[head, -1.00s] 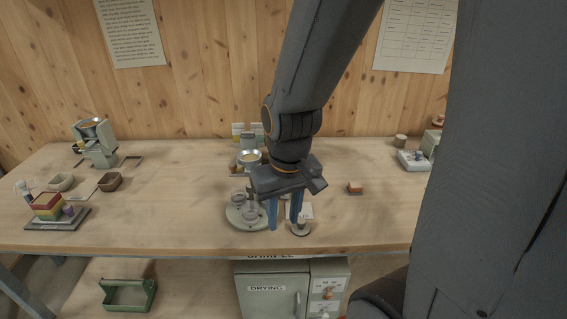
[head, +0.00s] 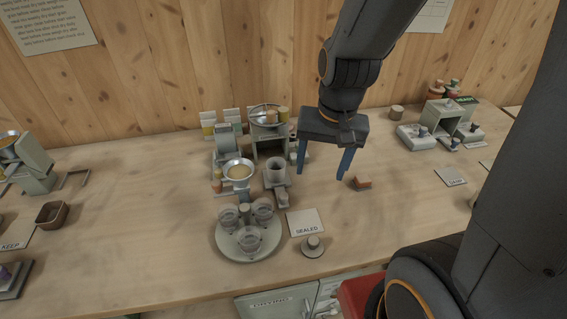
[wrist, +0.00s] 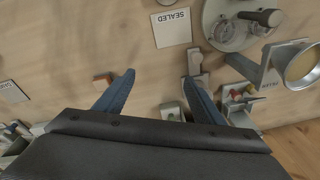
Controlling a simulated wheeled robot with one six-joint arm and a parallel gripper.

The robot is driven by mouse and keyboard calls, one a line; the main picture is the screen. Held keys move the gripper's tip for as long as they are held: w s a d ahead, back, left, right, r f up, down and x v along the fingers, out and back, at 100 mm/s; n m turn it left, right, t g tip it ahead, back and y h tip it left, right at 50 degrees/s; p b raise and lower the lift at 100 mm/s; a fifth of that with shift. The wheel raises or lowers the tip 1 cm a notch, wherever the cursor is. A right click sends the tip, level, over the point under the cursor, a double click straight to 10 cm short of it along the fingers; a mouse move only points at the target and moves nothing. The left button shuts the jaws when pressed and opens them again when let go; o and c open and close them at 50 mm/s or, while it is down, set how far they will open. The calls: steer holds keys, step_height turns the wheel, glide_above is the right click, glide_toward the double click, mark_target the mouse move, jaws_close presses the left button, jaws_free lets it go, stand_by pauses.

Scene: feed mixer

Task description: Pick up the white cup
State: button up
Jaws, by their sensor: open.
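A pale grey-white cup (head: 276,171) stands upright on a small stand near the middle of the bench, right of a funnel-like pan (head: 239,170). I take it for the white cup. My gripper (head: 322,174) is open and points down, to the right of the cup and apart from it. The gap between its fingers looks empty. In the wrist view my gripper (wrist: 158,82) shows both blue fingers spread. I cannot make out the cup there; the right finger may hide it.
A round tray (head: 224,250) with several clear glasses stands in front of the cup. A SEALED card (head: 305,222) and a small round knobbed piece (head: 312,247) lie right of it. An orange-brown block (head: 362,183) sits right of my gripper. Bare bench lies front right.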

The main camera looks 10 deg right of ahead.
steer(key=w+a+m+p, duration=0.1)
steer(key=w+a+m, duration=0.25)
steer(key=m, duration=0.55)
steer(key=m+y+p, duration=0.2)
steer(key=m, duration=1.2)
glide_toward(276, 165)
steer(key=shift+s+a+f+t, duration=0.3)
steer(key=shift+s+a, duration=0.1)
steer(key=shift+s, duration=0.25)
steer(key=shift+b+x, duration=0.35)
steer(key=shift+x, duration=0.8)
steer(key=shift+s+b+x, duration=0.1)
steer(key=shift+b+x, duration=0.25)
steer(key=shift+x, duration=1)
steer(key=shift+s+b+x, duration=0.15)
steer(key=shift+b+x, duration=0.15)
steer(key=shift+x, duration=1.05)
steer(key=c, duration=1.1)
